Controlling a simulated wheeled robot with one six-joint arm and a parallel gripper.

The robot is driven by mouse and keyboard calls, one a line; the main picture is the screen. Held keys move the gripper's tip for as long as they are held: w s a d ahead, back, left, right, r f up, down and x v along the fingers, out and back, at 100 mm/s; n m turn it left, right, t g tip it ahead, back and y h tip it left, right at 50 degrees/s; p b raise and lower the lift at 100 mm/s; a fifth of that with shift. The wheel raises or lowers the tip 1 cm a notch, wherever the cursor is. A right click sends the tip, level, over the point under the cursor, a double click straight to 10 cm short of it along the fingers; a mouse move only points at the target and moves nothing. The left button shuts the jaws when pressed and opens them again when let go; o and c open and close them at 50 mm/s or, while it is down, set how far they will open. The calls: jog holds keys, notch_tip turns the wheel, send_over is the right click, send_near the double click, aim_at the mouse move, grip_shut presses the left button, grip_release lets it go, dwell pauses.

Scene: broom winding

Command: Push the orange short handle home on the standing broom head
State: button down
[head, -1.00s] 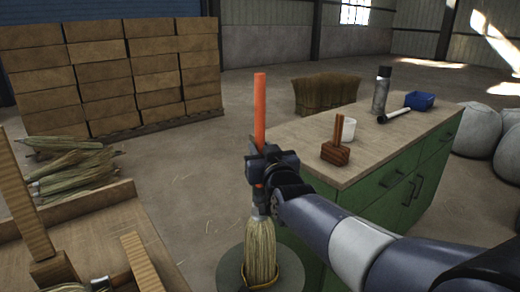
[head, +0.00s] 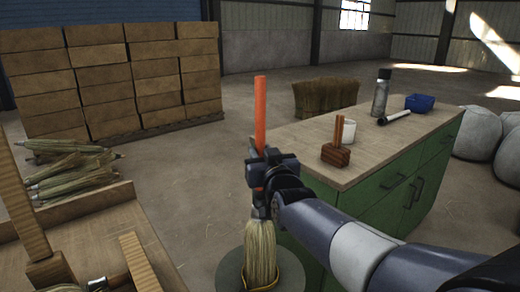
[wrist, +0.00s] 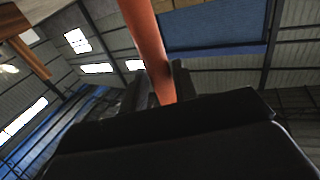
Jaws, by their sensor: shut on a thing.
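The orange short handle (head: 260,112) stands upright in the head view, its top well above my gripper (head: 264,172). My gripper is shut on the handle's lower part. The handle also rises between the jaws in the wrist view (wrist: 147,40). The straw broom head (head: 261,248) stands upright below, on a round grey-green stand (head: 232,272), with an orange band near its base. The handle's lower end meets the dark neck of the broom head just under my gripper. My jaws partly hide that joint, so I cannot tell how deep the handle sits.
A green cabinet (head: 392,202) with a wooden top stands close at right, holding a wooden block with sticks (head: 336,152), a white cup (head: 348,128), a dark bottle (head: 381,93) and a blue bin (head: 419,102). A wooden bench (head: 90,215) is at left.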

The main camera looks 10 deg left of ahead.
jog(key=shift+f, duration=0.4)
jog(key=c, duration=1.4)
grip_release()
jog(key=shift+w, duration=0.1)
jog(key=shift+c, duration=0.2)
jog(key=o, duration=0.4)
jog(key=shift+r, duration=0.1)
jog(key=v, duration=1.1)
jog(key=shift+w+r, duration=0.1)
jog(key=x, duration=1)
jog(key=shift+w+a+r, duration=0.15)
jog(key=shift+w+a, duration=0.05)
jog(key=shift+w, duration=0.1)
